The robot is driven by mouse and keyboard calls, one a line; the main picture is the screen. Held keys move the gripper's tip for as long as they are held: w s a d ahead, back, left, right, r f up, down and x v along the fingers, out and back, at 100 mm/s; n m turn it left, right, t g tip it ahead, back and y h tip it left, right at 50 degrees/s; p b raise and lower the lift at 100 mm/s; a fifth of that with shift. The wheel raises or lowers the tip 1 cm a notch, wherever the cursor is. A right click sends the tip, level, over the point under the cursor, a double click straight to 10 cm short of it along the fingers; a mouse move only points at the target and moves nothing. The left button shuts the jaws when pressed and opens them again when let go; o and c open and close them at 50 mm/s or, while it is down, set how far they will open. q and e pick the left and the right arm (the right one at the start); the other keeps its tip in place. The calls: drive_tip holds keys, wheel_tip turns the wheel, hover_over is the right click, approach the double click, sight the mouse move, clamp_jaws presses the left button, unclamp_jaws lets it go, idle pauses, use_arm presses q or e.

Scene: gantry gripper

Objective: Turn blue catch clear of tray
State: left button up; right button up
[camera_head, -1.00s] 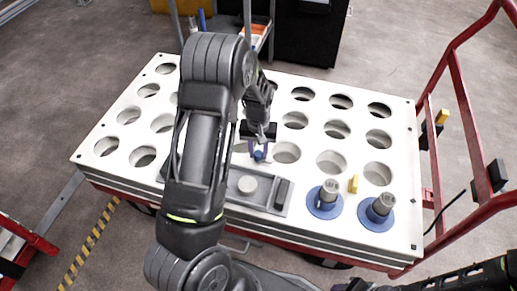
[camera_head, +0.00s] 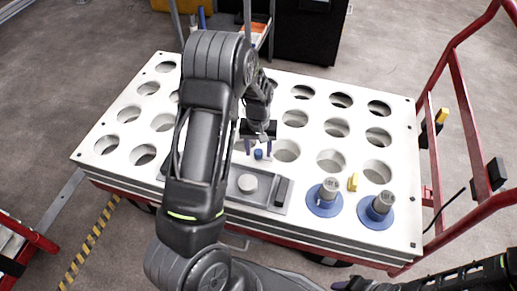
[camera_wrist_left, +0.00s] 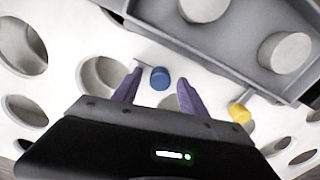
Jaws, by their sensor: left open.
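The blue catch (camera_head: 258,154) is a round blue knob on the white table top, beside the far edge of the grey tray (camera_head: 275,205). In the left wrist view the blue catch (camera_wrist_left: 160,78) has a pale bar at its left, lying apart from the tray (camera_wrist_left: 150,15). My left gripper (camera_head: 258,143) points down over the catch. Its purple fingers in the left wrist view (camera_wrist_left: 160,84) are spread, one on each side of the knob, with gaps showing. My right arm (camera_head: 450,281) enters at lower right; its finger state is unclear.
The tray holds a pale round piece (camera_head: 247,183). A yellow catch (camera_wrist_left: 240,112) sits by the tray edge. Blue-based posts (camera_head: 324,198) and a yellow piece (camera_head: 353,183) stand to the right. The table has many round holes. A red rail (camera_head: 455,75) borders the right side.

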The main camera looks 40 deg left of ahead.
sight(258, 151)
use_arm(q)
wheel_tip(258, 151, up, 8)
drive_tip(key=shift+f+p, duration=0.1)
drive_tip(key=shift+p, duration=0.9)
